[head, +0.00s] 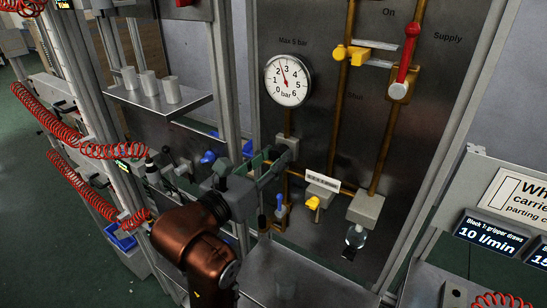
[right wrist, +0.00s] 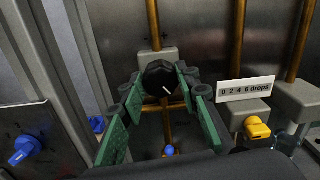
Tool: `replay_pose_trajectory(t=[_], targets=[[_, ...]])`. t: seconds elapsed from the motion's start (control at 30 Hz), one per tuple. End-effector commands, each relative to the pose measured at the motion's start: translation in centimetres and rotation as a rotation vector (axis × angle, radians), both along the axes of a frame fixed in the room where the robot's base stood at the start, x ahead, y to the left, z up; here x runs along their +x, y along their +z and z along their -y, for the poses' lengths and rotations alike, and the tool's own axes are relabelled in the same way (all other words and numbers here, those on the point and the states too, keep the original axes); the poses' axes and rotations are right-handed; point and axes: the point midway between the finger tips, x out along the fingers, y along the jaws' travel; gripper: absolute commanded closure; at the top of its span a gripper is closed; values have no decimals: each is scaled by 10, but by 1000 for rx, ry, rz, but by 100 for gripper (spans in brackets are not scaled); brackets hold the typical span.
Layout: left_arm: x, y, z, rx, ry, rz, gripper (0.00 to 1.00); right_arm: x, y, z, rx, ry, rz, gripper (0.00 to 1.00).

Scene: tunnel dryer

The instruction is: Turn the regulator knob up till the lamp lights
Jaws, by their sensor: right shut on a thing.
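The black regulator knob (right wrist: 162,78) with a white pointer line sits in front of a grey block (right wrist: 157,57) on a brass pipe in the right wrist view. Its pointer slants down to the right. My right gripper (right wrist: 163,82) has its green-padded fingers on both sides of the knob, shut on it. In the head view my right gripper (head: 272,168) is at the grey block (head: 288,148) below the gauge and hides the knob. The round pressure gauge (head: 288,80) has its red needle between 2 and 3. I cannot make out the lamp. My left gripper is not in view.
A yellow knob (head: 313,202) with a drops scale (head: 323,182) is close right of my right gripper. A red-handled valve (head: 405,65) and a yellow part (head: 352,54) are higher up. A shelf with white cylinders (head: 160,104) and red coiled hoses (head: 100,150) are at left.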

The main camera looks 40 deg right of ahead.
Motion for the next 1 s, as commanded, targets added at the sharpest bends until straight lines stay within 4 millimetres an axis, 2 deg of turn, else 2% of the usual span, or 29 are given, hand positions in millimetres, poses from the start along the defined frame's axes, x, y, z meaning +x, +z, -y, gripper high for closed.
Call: replay_pose_trajectory(t=[0.2, 0.6, 0.9, 0.93, 1.0], targets=[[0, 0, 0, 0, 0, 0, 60, 0, 0, 0, 0, 1, 0, 95], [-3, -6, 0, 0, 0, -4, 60, 0, -1, 0, 90, 2, 215, 95], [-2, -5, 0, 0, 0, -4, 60, 0, 0, 0, 94, 1, 227, 95], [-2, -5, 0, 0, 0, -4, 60, 0, 0, 0, 94, 1, 227, 69], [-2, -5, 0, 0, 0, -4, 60, 0, 0, 0, 94, 1, 227, 64]])
